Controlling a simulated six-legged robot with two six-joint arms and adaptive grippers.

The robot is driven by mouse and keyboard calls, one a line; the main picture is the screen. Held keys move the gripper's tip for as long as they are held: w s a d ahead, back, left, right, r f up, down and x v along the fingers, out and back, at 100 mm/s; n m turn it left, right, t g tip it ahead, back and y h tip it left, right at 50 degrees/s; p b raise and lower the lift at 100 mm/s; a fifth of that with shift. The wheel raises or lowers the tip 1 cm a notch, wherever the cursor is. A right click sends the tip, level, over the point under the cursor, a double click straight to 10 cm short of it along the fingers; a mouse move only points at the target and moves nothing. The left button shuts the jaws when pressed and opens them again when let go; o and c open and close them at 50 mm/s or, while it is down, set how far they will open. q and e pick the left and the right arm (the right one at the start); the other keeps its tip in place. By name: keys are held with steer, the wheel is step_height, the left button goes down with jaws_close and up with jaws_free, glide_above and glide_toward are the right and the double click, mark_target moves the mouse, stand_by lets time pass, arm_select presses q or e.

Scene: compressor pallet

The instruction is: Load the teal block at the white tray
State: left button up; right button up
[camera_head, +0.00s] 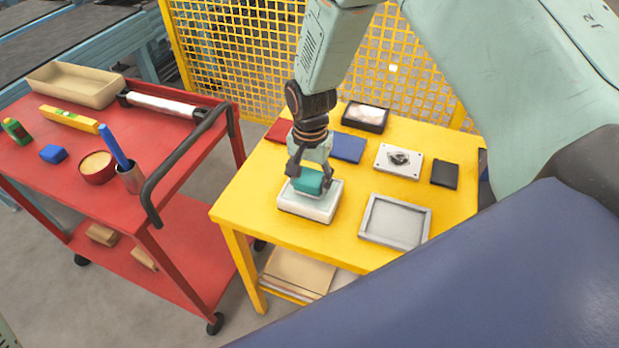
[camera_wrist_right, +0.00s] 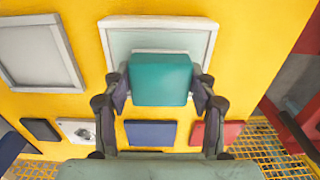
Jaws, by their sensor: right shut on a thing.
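The teal block (camera_head: 308,181) is between the fingers of my right gripper (camera_head: 308,172), which is shut on it. The block also shows large in the right wrist view (camera_wrist_right: 161,79), with a finger at each side. The white tray (camera_head: 308,206) is on the yellow table, directly below the block; its rim shows in the right wrist view (camera_wrist_right: 160,22). The block is over or inside the tray; I cannot tell whether it touches the tray floor. My left gripper is not in view.
On the yellow table (camera_head: 258,197) are a grey tray (camera_head: 427,228), a metal plate with a knob (camera_head: 398,161), a black pad (camera_head: 445,174), a blue pad (camera_head: 347,147), a red pad (camera_head: 279,131) and a black box (camera_head: 365,116). A red cart (camera_head: 180,150) with several items stands left.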

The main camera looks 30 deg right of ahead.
mark_target(310, 178)
steer(key=shift+s+d+f, duration=0.1)
steer(key=shift+s+d, duration=0.1)
steer(key=shift+w+a+f, duration=0.15)
steer(key=shift+w, duration=0.05)
steer(key=shift+s+f, duration=0.15)
steer(key=shift+f, duration=0.05)
stand_by(0.3)
stand_by(0.5)
steer(key=shift+r+p, duration=0.5)
steer(key=shift+r, duration=0.2)
step_height(310, 178, up, 6)
steer(key=p, duration=0.5)
steer(key=shift+f, duration=0.1)
steer(key=shift+f, duration=0.1)
